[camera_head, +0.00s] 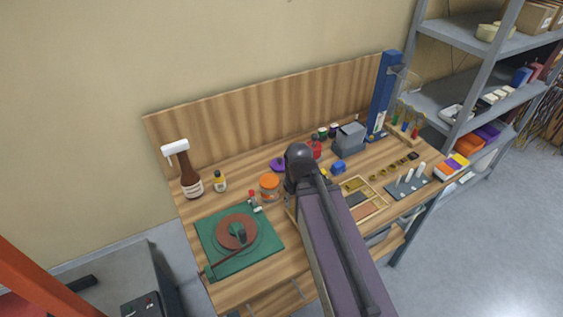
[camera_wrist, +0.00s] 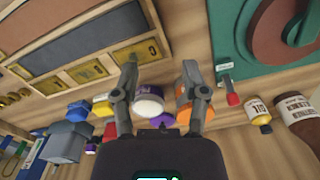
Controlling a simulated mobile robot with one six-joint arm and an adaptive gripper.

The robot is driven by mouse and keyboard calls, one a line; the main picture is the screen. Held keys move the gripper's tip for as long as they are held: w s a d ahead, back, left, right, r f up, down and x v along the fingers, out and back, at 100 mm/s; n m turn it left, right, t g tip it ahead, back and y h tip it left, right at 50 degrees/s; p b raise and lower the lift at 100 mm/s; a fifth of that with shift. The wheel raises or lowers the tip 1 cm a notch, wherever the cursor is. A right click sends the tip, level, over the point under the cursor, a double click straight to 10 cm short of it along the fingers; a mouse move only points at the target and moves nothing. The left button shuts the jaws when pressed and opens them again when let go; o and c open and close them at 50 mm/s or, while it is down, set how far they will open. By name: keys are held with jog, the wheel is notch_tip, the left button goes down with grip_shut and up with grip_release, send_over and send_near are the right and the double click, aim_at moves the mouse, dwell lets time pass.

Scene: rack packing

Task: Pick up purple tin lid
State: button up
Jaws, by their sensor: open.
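The purple tin lid (camera_head: 278,164) lies on the wooden workbench, behind the orange-lidded jar, in the head view. In the wrist view a purple patch that looks like this lid (camera_wrist: 162,121) shows just above my palm, partly covered by it. A purple tin with a pale top (camera_wrist: 148,103) stands between it and the fingers. My gripper (camera_wrist: 160,72) is open, its fingers spread on either side of the tin in the picture, with nothing held. In the head view my arm hides the gripper and the tin.
The orange-lidded jar (camera_head: 270,182) stands close to the lid. A green mat with a brown disc (camera_head: 235,231), a brown spray bottle (camera_head: 189,178) and a small yellow bottle (camera_head: 220,182) are at left. Blue and grey items (camera_head: 349,138) and a wooden tray (camera_head: 377,205) are at right.

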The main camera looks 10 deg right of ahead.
jog(key=shift+o, duration=1.1)
jog(key=shift+w+d+r, duration=0.1)
notch_tip(320, 180, up, 4)
jog(key=f+n+t+p, duration=0.1)
jog(key=p, duration=0.3)
send_over(279, 159)
jog(key=s, duration=0.2)
jog(key=shift+w+d+r, duration=0.2)
jog(key=shift+d+r, duration=0.05)
jog(key=shift+d, duration=0.2)
jog(key=shift+f+b, duration=0.1)
jog(key=shift+b, duration=0.25)
jog(key=f+b, duration=0.5)
jog(key=w+f+b, duration=0.1)
jog(key=f+b, duration=0.2)
jog(key=shift+a+f, duration=0.1)
jog(key=shift+f, duration=0.1)
jog(key=shift+f+b, duration=0.1)
jog(key=shift+b, duration=0.2)
jog(key=shift+w+a+f+b, duration=0.15)
jog(key=shift+f+b, duration=1.1)
jog(key=shift+w+a+f+b, duration=0.1)
jog(key=shift+w+f+b, duration=0.05)
jog(key=shift+f+b, duration=1.05)
